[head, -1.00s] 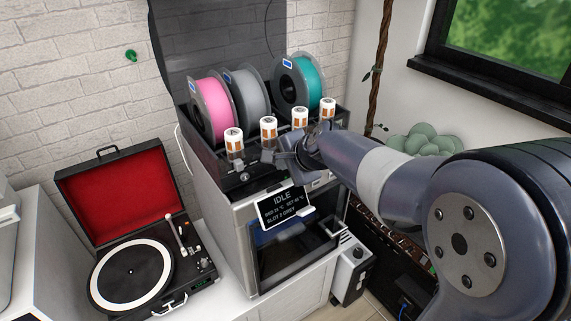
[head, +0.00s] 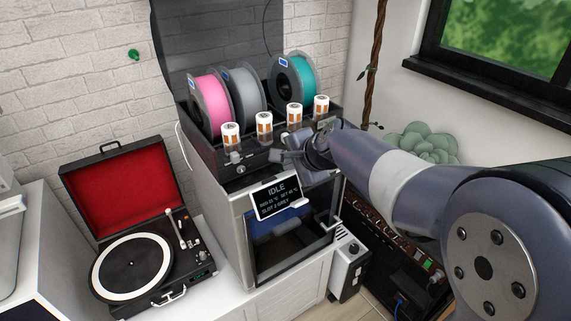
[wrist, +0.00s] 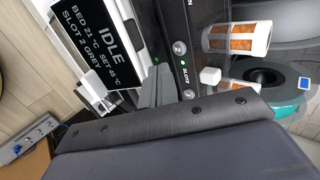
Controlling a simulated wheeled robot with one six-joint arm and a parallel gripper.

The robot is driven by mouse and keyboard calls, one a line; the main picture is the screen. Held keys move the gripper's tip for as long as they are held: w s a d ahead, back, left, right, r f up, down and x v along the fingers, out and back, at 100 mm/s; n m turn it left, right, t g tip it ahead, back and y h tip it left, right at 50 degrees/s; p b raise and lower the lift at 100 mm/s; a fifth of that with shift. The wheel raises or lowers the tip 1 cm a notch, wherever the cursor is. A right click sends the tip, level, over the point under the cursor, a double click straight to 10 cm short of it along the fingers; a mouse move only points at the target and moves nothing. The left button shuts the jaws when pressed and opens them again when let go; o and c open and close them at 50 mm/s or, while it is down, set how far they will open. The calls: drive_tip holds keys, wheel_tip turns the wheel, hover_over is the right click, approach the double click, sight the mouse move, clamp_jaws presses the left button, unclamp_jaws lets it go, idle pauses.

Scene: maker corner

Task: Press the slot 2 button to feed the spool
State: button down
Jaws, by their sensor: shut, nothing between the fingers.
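The round button marked 2 (wrist: 180,48) shows on the dark panel in the wrist view, near the word SLOTS, with a small green light nearby. My gripper (wrist: 157,85) is shut and empty, its fingertips close to this panel and off to one side of the button. Contact cannot be told. In the head view my gripper (head: 276,156) is in front of the spool box and hides part of its front. The grey spool (head: 247,88) stands between the pink spool (head: 209,103) and the teal spool (head: 294,79). The display (head: 277,197) reads IDLE and SLOT 2 GREY.
Several white-capped canisters (head: 264,128) line the box front. Another round button (wrist: 189,95) lies near my fingers. The printer (head: 290,240) stands below the box, with an open record player (head: 132,262) to its left. A window (head: 500,45) is at the right.

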drive_tip(key=v, duration=0.8)
drive_tip(key=shift+f, duration=0.2)
idle(0.4)
